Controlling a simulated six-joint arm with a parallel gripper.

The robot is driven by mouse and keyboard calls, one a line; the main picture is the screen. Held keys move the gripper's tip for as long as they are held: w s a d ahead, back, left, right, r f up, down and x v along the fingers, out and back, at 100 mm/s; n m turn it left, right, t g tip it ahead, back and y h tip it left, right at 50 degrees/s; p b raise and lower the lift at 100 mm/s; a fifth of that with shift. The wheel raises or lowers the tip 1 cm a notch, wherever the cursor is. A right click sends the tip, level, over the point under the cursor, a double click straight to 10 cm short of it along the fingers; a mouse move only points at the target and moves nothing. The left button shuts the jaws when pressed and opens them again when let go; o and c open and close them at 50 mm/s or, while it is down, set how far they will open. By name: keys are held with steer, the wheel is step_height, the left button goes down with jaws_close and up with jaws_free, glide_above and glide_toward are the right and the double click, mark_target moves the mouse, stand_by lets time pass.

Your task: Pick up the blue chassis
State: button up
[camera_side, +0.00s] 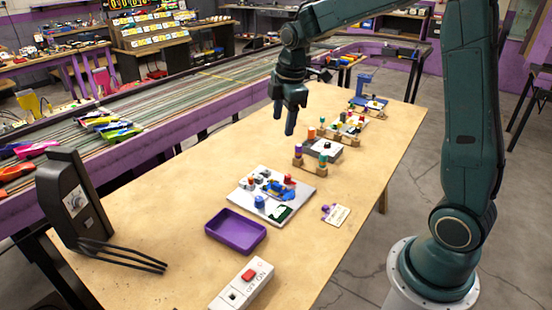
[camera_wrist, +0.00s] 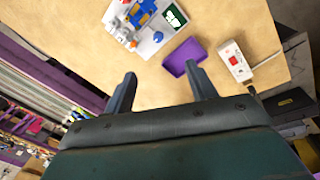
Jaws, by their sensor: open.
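The blue chassis (camera_side: 275,188) lies on a pale grey board (camera_side: 298,207) on the wooden table, with small coloured parts close around it. It also shows at the top edge of the wrist view (camera_wrist: 141,14), partly cut off. My gripper (camera_side: 284,119) is open and empty. It hangs in the air above the far left part of the table, up and beyond the board in the side view. In the wrist view, my two fingertips (camera_wrist: 160,70) are apart with bare table between them.
A purple tray (camera_side: 236,231) and a white switch box with a red button (camera_side: 243,285) stand nearer than the board. A black stand (camera_side: 78,205) with prongs is at left. Wooden racks with parts (camera_side: 317,160) stand behind the board. A slot track (camera_side: 180,105) runs along the left.

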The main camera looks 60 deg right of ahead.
steer(key=w+d+f+n+g, duration=0.1)
steer(key=w+d+f+n, duration=0.3)
steer(key=f, duration=0.3)
steer(key=n+g, duration=0.1)
steer(key=n, duration=0.1)
glide_above(277, 185)
step_height(277, 185, down, 8)
steer(key=f, duration=0.1)
steer(key=shift+d+r, duration=0.1)
steer(key=shift+r, duration=0.15)
steer(key=shift+f, duration=4.3)
steer(key=shift+f, duration=2.6)
steer(key=c, duration=1.1)
